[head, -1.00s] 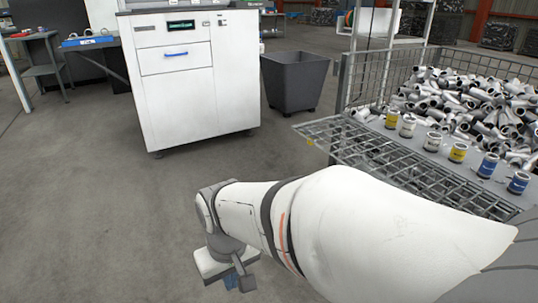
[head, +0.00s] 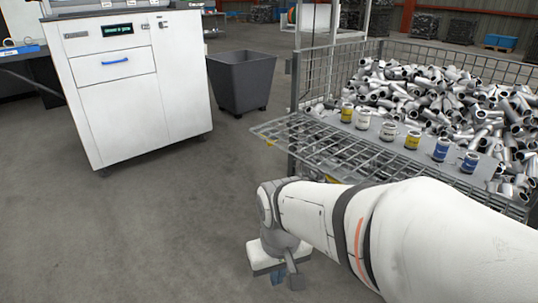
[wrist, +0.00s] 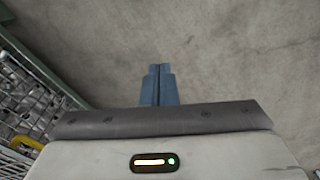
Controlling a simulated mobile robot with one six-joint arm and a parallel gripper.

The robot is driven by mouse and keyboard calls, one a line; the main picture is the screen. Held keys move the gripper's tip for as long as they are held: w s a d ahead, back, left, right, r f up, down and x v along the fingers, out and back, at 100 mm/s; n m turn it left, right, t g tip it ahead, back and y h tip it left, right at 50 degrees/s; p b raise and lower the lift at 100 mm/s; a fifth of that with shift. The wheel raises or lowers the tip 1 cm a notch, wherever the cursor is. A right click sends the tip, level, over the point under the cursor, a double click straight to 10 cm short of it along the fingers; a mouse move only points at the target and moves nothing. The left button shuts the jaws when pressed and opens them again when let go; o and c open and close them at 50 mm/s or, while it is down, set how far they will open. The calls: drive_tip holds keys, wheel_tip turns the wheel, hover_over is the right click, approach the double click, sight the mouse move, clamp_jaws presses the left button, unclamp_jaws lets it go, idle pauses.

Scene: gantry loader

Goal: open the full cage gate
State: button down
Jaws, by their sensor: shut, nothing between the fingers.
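The full cage (head: 335,70) stands at the right in the head view, a wire mesh crate heaped with metal pipe pieces. Its mesh gate panel (head: 318,146) juts out from the near side, appearing folded down and roughly level; my arm hides part of its near edge. In the wrist view, mesh shows along the left edge (wrist: 38,95) with a yellow piece (wrist: 26,143) at the lower left. My gripper (head: 279,279) hangs low over the floor, in front of the panel and apart from it. Its blue fingers (wrist: 159,84) are shut and empty.
Several yellow, white and blue cans (head: 388,131) stand on a grey ledge (head: 368,139) at the cage front. A white cabinet (head: 140,85) and a dark bin (head: 240,82) stand beyond at the left. The concrete floor (head: 150,225) between is clear.

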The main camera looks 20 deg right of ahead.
drive_tip(key=w+d+f+n+t+h+p, duration=0.1)
drive_tip(key=w+d+n+t+p, duration=0.2)
drive_tip(key=w, duration=0.7)
drive_tip(key=w+d+f+n+t+h+p, duration=0.1)
drive_tip(key=w+d+f+n+t+p, duration=0.1)
drive_tip(key=w+p, duration=0.6)
drive_tip(key=w+d+f+n+t+h+p, duration=0.1)
drive_tip(key=w+d+n+t+p, duration=0.15)
drive_tip(key=w, duration=0.95)
drive_tip(key=s+d+f+n+h+p, duration=0.2)
drive_tip(key=d+f+n+h+p, duration=0.5)
drive_tip(key=d, duration=0.4)
drive_tip(key=s+d+n+h+p, duration=0.3)
drive_tip(key=s+n+h+p, duration=0.2)
drive_tip(key=s+n+h, duration=0.55)
drive_tip(key=w+d+r+m+y+p, duration=0.1)
drive_tip(key=d+r+m, duration=0.1)
drive_tip(key=d+r, duration=0.5)
drive_tip(key=shift+w+d+m+g, duration=0.25)
drive_tip(key=shift+d+m+g, duration=0.1)
drive_tip(key=shift+d, duration=0.45)
